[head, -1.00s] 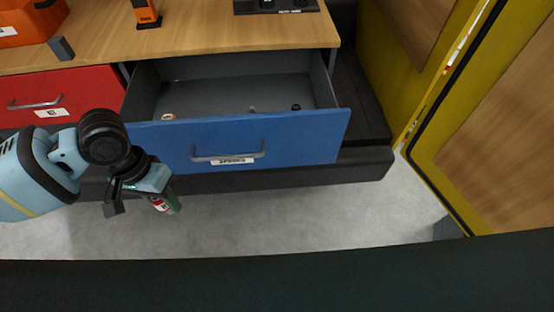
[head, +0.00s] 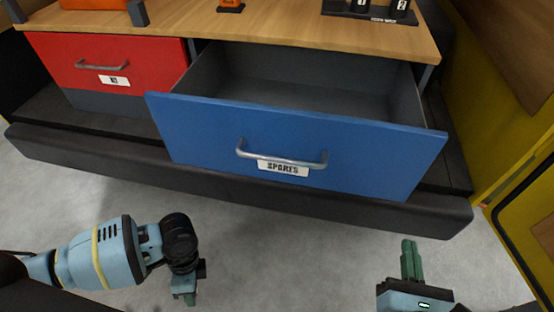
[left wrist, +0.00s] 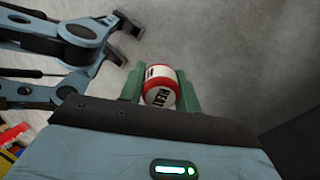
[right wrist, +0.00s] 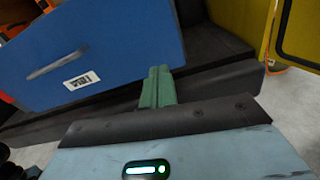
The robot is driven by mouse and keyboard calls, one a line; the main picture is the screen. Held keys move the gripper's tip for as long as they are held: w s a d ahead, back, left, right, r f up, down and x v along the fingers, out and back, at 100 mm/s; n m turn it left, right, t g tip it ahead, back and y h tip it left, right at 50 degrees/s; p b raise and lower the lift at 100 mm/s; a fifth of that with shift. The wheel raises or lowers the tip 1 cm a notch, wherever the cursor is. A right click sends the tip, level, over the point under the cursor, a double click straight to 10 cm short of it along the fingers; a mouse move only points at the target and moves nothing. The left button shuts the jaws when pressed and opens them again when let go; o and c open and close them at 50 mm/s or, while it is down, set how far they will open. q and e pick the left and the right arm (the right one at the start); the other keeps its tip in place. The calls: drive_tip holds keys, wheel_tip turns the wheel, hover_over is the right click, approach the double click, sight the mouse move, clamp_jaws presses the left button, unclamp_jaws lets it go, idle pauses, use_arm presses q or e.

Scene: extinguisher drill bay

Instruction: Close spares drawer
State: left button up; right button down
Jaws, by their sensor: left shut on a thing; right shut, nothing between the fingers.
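The blue spares drawer (head: 300,145) stands pulled open under the wooden bench top, with a silver bar handle (head: 282,157) and a SPARES label (head: 283,169). Its front hides part of the inside. My right gripper (head: 409,246) is shut and empty, below the drawer's right end, apart from the handle. In the right wrist view its closed green fingers (right wrist: 158,82) point towards the dark plinth below the drawer. My left gripper (head: 185,295) is low at left, away from the drawer. In the left wrist view it is shut on a red and white cylinder (left wrist: 160,88) with partly readable lettering.
A red drawer (head: 105,65) is shut to the left. A dark plinth (head: 120,155) runs below both drawers. A yellow-framed panel (head: 520,220) stands at the right. The bench top (head: 290,25) holds an orange box and a dark stand. Grey floor in front is clear.

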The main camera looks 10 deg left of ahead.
use_arm(q)
drive_tip(key=shift+s+a+f+m, duration=0.1)
drive_tip(key=shift+s+f+m, duration=0.05)
drive_tip(key=shift+f, duration=0.25)
drive_tip(key=shift+s+f+m, duration=0.1)
drive_tip(key=shift+f+m, duration=0.05)
drive_tip(key=shift+f, duration=0.2)
use_arm(e)
drive_tip(key=shift+w+r+n+t, duration=0.25)
drive_tip(key=shift+r+n+t, duration=0.05)
drive_tip(key=shift+r+n, duration=0.35)
drive_tip(key=shift+w+f, duration=0.1)
drive_tip(key=shift+w, duration=0.05)
use_arm(q)
drive_tip(key=shift+r, duration=0.3)
use_arm(e)
approach(404, 173)
drive_tip(key=w, duration=0.7)
